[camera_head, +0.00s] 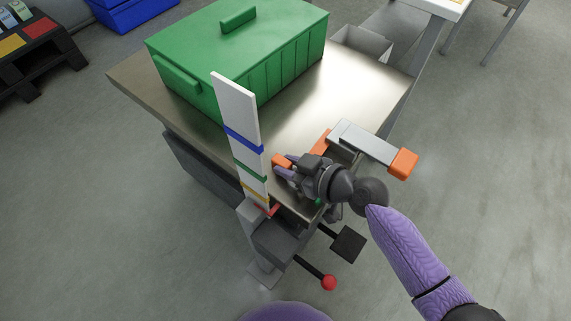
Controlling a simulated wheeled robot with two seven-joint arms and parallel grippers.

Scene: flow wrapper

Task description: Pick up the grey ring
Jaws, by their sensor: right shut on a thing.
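My right gripper (287,168) is over the near end of the steel-topped table (303,113), just right of a white upright strip. Its arm comes in from the lower right. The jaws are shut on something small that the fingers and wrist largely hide. I cannot make out its shape, or whether it is the grey ring. A small orange piece (282,161) shows right at the fingers. No grey ring can be clearly told anywhere in view. My left gripper is not in view.
A green lidded box (285,57) covers the table's far part. The white strip (236,105) with blue, green and yellow bands stands close left of the gripper. A grey bar (365,141) with an orange end is close right. A red-knobbed lever (328,282) juts out below.

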